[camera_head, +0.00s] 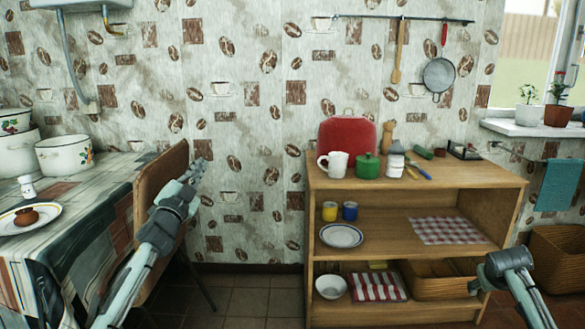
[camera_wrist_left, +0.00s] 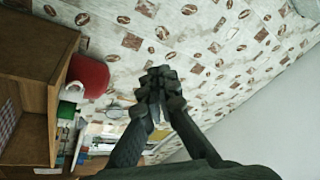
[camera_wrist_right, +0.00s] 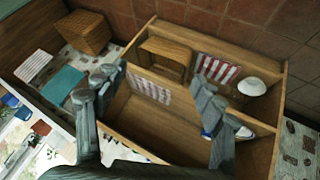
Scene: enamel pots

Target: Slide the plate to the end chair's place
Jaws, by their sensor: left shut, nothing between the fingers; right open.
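A brown chair (camera_head: 150,190) stands at the table's right end. My left gripper (camera_head: 197,168) is raised beside the chair's back, well right of the plate. Its fingers are together and empty in the left wrist view (camera_wrist_left: 160,84). My right gripper (camera_wrist_right: 155,82) is open in the right wrist view, with shelves below it. Its fingers are not clear in the head view.
The table (camera_head: 85,208) has a striped cloth, a white shaker (camera_head: 28,188) and enamel pots (camera_head: 65,153). A wooden shelf unit (camera_head: 430,182) stands right, with a mug, green pot and red case on top. Another plate (camera_head: 341,236) is on its middle shelf. Tiled floor lies between.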

